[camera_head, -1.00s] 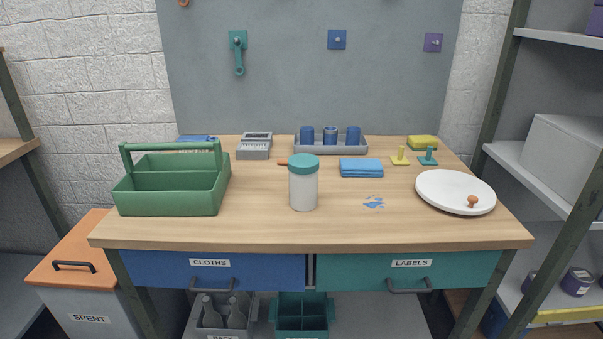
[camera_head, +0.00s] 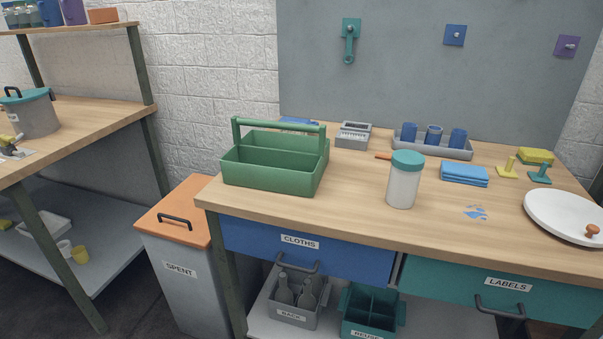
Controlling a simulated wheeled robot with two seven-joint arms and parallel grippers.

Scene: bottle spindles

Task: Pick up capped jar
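The capped jar (camera_head: 403,185) stands upright near the front middle of the wooden workbench. It has a pale, whitish body and a teal cap (camera_head: 408,160) on top. An orange-brown stick-like thing (camera_head: 384,156) lies just behind it, partly hidden by the jar. Neither of my grippers shows in the head view, and nothing is seen touching the jar.
A green two-compartment carrier (camera_head: 272,178) stands left of the jar. A folded blue cloth (camera_head: 464,174), blue scraps (camera_head: 475,212) and a white round board (camera_head: 567,217) are to its right. A grey tray (camera_head: 432,147) with blue cups is behind. Bare wood lies between carrier and jar.

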